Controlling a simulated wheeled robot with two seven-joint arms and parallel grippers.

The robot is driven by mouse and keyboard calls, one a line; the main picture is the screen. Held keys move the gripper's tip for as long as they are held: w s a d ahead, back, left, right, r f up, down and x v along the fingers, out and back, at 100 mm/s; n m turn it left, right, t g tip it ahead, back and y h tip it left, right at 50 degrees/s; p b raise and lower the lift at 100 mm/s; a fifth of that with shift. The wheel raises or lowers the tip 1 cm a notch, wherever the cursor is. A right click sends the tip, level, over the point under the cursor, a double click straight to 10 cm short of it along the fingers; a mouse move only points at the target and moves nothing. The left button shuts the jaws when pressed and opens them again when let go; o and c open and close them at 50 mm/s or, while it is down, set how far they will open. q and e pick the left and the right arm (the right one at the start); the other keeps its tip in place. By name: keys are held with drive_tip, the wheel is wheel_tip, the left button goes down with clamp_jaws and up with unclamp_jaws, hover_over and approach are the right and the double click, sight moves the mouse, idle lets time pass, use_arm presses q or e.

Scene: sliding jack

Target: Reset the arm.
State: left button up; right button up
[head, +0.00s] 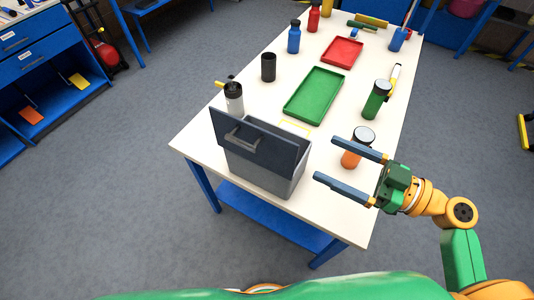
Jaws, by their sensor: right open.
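My right gripper (347,170) is in the lower right of the head view. My left gripper is not in the view.
A green tray (314,95) and a red tray (342,52) lie on the table. A green jar (376,100), a black cup (268,67), a grey bottle (234,99) and a blue bottle (294,37) stand around them. Open floor (110,190) lies left of the table.

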drive_tip(key=s+a+f+m+g+h, duration=0.2)
drive_tip(key=s+f+g+h, duration=0.15)
drive_tip(key=f, duration=0.45)
drive_tip(key=s+a+f+m+g+h, duration=0.1)
drive_tip(key=s+a+f+g+h, duration=0.25)
drive_tip(key=f, duration=0.55)
drive_tip(key=s+d+f+m+h, duration=0.3)
drive_tip(key=d+f+m+h, duration=0.1)
drive_tip(key=d+m+h, duration=0.3)
wheel_tip(320, 180, down, 20)
drive_tip(key=s+r+n+b, duration=0.1)
drive_tip(key=s+b, duration=0.2)
drive_tip(key=b, duration=0.1)
drive_tip(key=s+d+f+g+h+b, duration=0.1)
drive_tip(key=s+d+f+g+b, duration=0.1)
drive_tip(key=s+f, duration=0.9)
drive_tip(key=shift+s+f, duration=0.2)
drive_tip(key=shift+f, duration=0.7)
drive_tip(key=shift+d, duration=0.1)
